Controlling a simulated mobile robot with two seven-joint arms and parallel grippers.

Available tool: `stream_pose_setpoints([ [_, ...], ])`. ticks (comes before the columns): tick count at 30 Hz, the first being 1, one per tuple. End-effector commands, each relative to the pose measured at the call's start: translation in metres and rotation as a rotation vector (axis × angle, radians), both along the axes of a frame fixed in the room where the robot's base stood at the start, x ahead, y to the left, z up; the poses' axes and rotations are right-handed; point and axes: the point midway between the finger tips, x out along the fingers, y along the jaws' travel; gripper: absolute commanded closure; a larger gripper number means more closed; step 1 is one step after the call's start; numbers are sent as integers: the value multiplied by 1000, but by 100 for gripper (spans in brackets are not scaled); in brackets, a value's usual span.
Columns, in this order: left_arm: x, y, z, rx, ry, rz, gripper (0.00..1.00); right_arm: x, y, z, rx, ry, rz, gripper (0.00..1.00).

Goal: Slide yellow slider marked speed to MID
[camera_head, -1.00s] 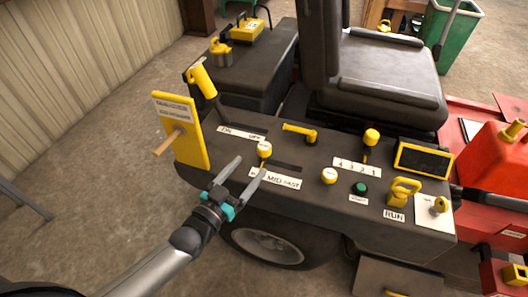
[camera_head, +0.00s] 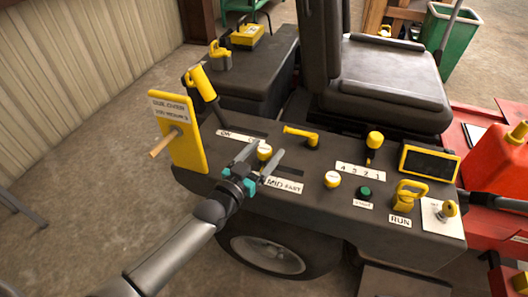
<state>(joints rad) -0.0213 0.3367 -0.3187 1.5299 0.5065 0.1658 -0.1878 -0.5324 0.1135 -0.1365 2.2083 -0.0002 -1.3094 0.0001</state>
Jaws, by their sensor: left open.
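The yellow round slider knob (camera_head: 264,151) stands on the dark control panel (camera_head: 325,210) at the left end of its slot. A white label (camera_head: 284,185) reading MID and FAST lies just in front of the slot; its left part is hidden behind my gripper. My left gripper (camera_head: 262,160) is open, with its two grey fingers pointing away from me toward the knob. The fingertips look close to the knob, one on each side of it; I cannot tell whether they touch it. My right gripper is not in view.
A yellow plate with a wooden peg (camera_head: 188,130) and a yellow-handled lever (camera_head: 202,83) stand left of the gripper. The seat (camera_head: 383,82) is behind.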

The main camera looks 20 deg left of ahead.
Motion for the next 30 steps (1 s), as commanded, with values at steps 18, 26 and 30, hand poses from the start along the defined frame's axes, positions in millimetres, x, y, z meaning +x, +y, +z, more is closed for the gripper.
stream_pose_setpoints([
  [18,0,0,0,0,0,0,86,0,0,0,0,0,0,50],
  [26,0,0,0,0,0,0,100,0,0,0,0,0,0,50],
  [30,0,0,0,0,1,0,100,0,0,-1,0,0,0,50],
])
